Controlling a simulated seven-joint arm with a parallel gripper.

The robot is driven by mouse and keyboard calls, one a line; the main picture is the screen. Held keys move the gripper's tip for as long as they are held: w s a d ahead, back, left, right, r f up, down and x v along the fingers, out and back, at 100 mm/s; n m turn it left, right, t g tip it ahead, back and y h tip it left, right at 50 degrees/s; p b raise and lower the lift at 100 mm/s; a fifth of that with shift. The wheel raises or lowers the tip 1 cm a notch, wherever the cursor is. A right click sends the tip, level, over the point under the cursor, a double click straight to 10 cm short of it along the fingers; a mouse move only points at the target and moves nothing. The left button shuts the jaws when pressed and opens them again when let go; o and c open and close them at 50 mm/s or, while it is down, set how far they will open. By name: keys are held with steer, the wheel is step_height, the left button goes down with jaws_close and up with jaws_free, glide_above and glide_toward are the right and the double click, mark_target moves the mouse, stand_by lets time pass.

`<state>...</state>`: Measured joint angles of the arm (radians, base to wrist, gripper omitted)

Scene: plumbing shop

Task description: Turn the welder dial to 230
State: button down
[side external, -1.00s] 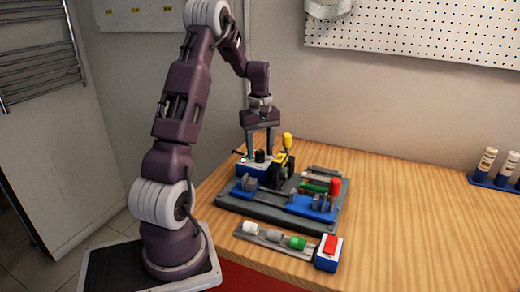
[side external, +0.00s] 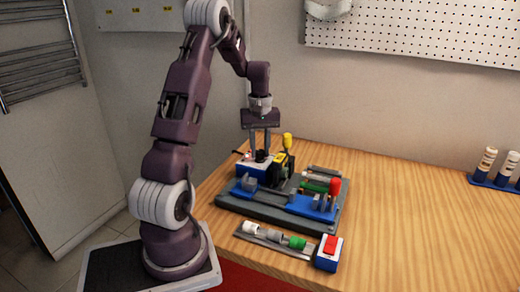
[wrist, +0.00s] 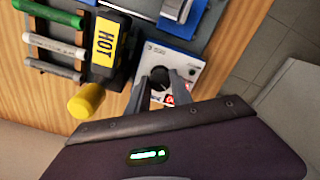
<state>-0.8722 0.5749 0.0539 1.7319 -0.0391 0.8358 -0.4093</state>
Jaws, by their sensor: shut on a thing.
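The welder is a blue and white box (side external: 249,168) at the back left of the grey fixture on the bench. Its black dial (wrist: 160,76) is on the white top panel (wrist: 187,66). My gripper (wrist: 160,80) is over the panel with its two fingers on either side of the dial, shut on it. In the side view my gripper (side external: 261,152) points straight down at the box, and the dial is mostly hidden between the fingers. The number scale is partly covered and too small to read.
A black block with a yellow HOT label (wrist: 107,41) and a yellow-capped handle (wrist: 87,101) stand close beside the dial. Grey and green rods (wrist: 55,46) lie in a rack. A red switch box (side external: 329,252) stands at the front.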

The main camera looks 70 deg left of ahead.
mark_target(260, 151)
steer(key=m, duration=0.5)
steer(key=shift+m, duration=0.3)
stand_by(0.4)
steer(key=c, duration=1.2)
jaws_free()
steer(key=shift+o, duration=0.2)
step_height(260, 151, up, 6)
steer(key=shift+r, duration=0.6)
